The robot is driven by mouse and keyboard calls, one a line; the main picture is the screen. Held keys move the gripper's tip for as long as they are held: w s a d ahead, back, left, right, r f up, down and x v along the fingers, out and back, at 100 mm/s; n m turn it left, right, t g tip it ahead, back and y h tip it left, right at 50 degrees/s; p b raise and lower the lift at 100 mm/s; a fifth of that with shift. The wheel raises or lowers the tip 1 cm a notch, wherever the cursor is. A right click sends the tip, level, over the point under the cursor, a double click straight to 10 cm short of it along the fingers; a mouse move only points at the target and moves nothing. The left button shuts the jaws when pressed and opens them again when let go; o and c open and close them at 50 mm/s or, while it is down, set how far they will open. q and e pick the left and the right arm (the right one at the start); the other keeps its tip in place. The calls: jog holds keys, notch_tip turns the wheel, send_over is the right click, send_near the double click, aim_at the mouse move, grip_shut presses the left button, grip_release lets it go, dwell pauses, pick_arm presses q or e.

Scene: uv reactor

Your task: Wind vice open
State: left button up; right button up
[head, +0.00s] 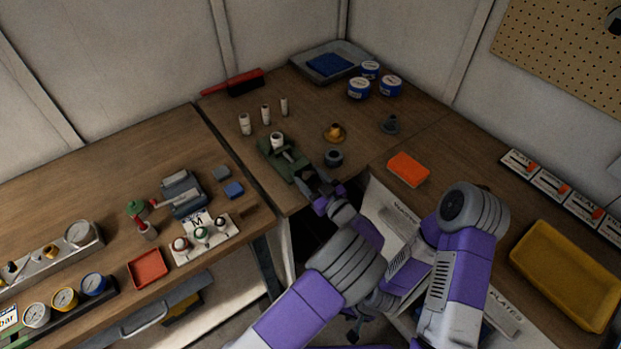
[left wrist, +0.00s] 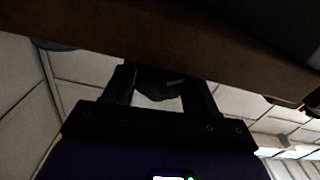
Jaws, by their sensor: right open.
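The green vice (head: 272,153) stands on the back bench near its front edge, with a white cylinder (head: 277,139) at its jaws. Its near end points at my left gripper (head: 316,186), which is at the bench edge. In the left wrist view the two dark fingers (left wrist: 162,92) stand apart under a brown edge. A dark piece (left wrist: 160,83) shows between them; I cannot tell whether they grip it. The vice handle is not clear in either view. My right gripper (head: 355,328) is low in the head view, open and away from the vice.
White cylinders (head: 266,114), a brass part (head: 334,133) and a dark round part (head: 333,157) stand near the vice. A yellow tray (head: 566,272) is at far right. Gauges and fittings fill the left bench.

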pick_arm(q)
jog(key=c, duration=0.5)
jog(key=n+b, duration=0.4)
jog(key=shift+f+b, duration=0.3)
jog(key=shift+b, duration=0.1)
jog(key=shift+r+n+b, duration=0.15)
jog(key=shift+n+b, duration=0.25)
jog(key=shift+n, duration=0.4)
jog(key=shift+r, duration=0.1)
jog(key=shift+s, duration=0.1)
